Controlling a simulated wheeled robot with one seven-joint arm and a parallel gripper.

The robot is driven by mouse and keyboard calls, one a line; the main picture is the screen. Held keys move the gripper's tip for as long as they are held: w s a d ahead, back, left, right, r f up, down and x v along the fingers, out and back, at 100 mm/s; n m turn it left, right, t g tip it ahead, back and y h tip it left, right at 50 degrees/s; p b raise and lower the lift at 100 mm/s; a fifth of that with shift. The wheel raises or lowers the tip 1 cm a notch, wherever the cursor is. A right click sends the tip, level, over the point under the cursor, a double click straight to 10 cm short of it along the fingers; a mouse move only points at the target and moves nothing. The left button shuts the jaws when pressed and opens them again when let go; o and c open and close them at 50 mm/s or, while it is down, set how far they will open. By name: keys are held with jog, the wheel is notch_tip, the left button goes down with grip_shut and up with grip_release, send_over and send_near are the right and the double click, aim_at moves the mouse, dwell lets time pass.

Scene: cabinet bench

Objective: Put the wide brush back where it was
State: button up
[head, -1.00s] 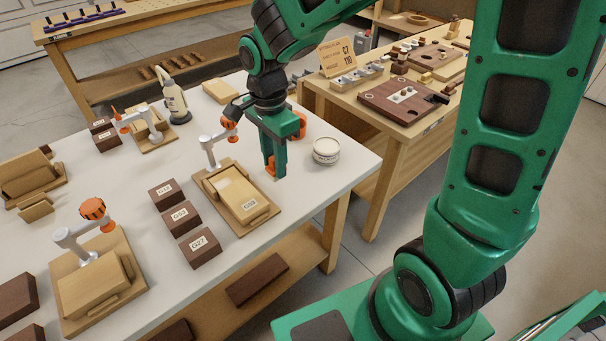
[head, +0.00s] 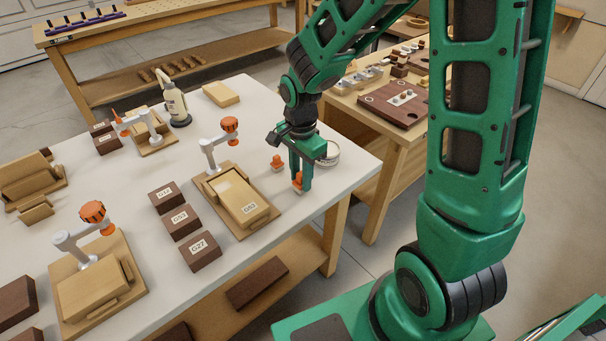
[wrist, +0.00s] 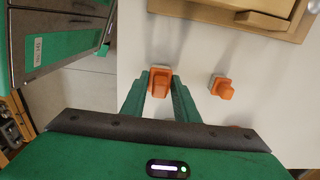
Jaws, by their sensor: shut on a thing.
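My gripper (head: 299,186) is shut on an orange-handled brush with a pale lower edge (head: 297,180), near the white bench's right part. In the wrist view the held brush (wrist: 160,82) sits between the fingertips and looks wider than the other one. I cannot tell whether it touches the bench top. A second orange brush (head: 277,163) stands apart on the bench, left of my gripper; it also shows in the wrist view (wrist: 222,87).
A round white tin (head: 333,153) stands just behind my gripper, partly covered by it. A wooden fixture with an orange-knobbed clamp (head: 240,195) lies to the left, with several dark labelled blocks (head: 181,222) beyond. The bench's right edge (head: 345,192) is close.

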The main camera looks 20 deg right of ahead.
jog(key=shift+f, duration=0.1)
jog(key=o, duration=0.9)
notch_tip(320, 180, up, 12)
jog(key=shift+r, duration=0.15)
jog(key=s+d+n, duration=0.2)
jog(key=s+d, duration=0.4)
jog(key=s, duration=0.1)
jog(key=s+d+r+n, duration=0.1)
jog(key=s+d+n, duration=0.2)
jog(key=s+d, duration=0.3)
jog(key=s+d+r+n, duration=0.1)
jog(key=s+d+n, duration=0.2)
jog(key=s+d, duration=0.3)
jog(key=shift+s+d, duration=0.2)
jog(key=shift+s, duration=1.9)
